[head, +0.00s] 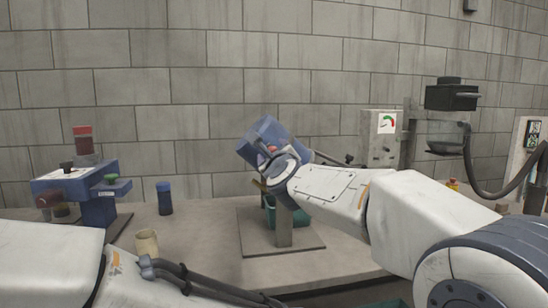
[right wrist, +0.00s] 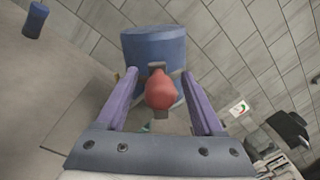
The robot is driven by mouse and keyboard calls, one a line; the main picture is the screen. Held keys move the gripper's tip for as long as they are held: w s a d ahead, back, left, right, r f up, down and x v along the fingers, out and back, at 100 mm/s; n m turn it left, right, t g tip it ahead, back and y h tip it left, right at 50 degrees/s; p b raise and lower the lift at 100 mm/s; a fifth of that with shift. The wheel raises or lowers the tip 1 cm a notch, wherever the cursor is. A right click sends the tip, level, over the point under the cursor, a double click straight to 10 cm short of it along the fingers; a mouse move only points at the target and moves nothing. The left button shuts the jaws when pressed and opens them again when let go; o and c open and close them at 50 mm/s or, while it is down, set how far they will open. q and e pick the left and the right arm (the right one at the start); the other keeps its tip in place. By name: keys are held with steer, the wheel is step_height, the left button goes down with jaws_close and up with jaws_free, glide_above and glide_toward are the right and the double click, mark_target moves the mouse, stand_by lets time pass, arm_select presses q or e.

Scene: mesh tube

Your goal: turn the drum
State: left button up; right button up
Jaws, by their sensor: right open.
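The blue drum (head: 268,132) sits tilted on top of a post with a flat base plate (head: 255,238), near the middle of the bench. In the right wrist view the drum (right wrist: 153,45) is straight ahead, with a red knob (right wrist: 160,92) on a dark bracket in front of it. My right gripper (right wrist: 159,75) is open, one purple finger on each side of the knob, with gaps visible. In the head view my right gripper (head: 267,160) is at the drum's lower front, partly hidden by my wrist. My left gripper is out of view.
A blue device with a red-topped jar (head: 83,145) stands at left. A blue canister (head: 164,198) and a beige cup (head: 146,243) stand between it and the drum. A grey box with a gauge (head: 381,137) stands behind at right. A green bin (head: 270,214) is behind the post.

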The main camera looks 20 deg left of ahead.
steer(key=b+v, duration=0.2)
steer(key=v, duration=0.7)
steer(key=shift+s+d, duration=0.15)
steer(key=shift+s, duration=0.2)
